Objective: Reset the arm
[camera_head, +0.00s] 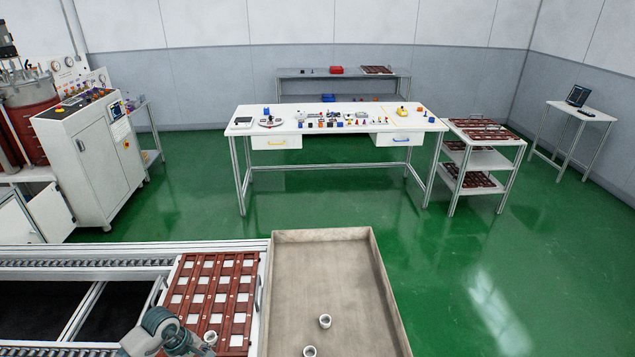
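My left arm comes in at the bottom left. Its gripper (188,346) is low over the front of the red-brown slotted tray (203,283), partly cut off by the frame edge. I cannot tell whether its fingers are open or shut. A small white cup (210,337) is right beside the gripper; whether it is held or stands on the tray is unclear. My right gripper is not in view.
A beige bin (372,265) right of the tray holds two white cups (325,321) (309,351). A roller conveyor (75,262) runs left. A white workbench (340,128), a tray rack (485,158) and a control cabinet (95,160) stand farther back. Green floor right is clear.

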